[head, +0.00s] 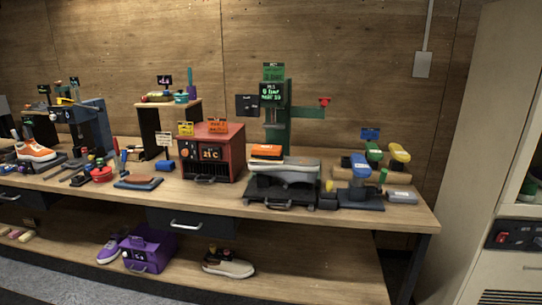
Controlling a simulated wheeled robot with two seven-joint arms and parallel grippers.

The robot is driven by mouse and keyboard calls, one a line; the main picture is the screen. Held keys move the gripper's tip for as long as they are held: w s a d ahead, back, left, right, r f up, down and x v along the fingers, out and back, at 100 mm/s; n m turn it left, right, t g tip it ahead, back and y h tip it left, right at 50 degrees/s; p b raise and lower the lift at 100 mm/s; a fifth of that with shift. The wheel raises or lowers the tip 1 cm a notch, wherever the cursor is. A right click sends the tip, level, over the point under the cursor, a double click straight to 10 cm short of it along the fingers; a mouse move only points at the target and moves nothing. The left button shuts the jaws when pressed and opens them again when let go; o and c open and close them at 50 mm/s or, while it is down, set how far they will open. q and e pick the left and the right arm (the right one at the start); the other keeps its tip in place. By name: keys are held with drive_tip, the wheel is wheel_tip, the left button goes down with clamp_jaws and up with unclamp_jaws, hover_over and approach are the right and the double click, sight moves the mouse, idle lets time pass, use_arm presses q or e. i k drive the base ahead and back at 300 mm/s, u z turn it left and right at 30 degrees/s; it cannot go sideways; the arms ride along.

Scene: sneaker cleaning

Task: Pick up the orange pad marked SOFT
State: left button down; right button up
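An orange block-like pad (267,151) lies on top of a pale grey piece (290,171) on the black base (283,192) of a green press-like stand (277,115). There is small marking on the pad, too small to read. An orange-brown flat piece (138,179) lies on a dark blue plate (150,186) further left on the bench. I cannot read any word SOFT on either. Neither of my grippers shows in the head view.
A red box (211,155) with a display stands left of the green stand. Blue, green and yellow-topped items (361,166) stand to its right. Hand tools and an orange sneaker (36,150) crowd the left. The lower shelf (300,268) has free room at right.

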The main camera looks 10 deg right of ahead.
sight(256, 150)
drive_tip(key=z, duration=0.2)
drive_tip(key=i, duration=1.05)
drive_tip(key=u, duration=0.2)
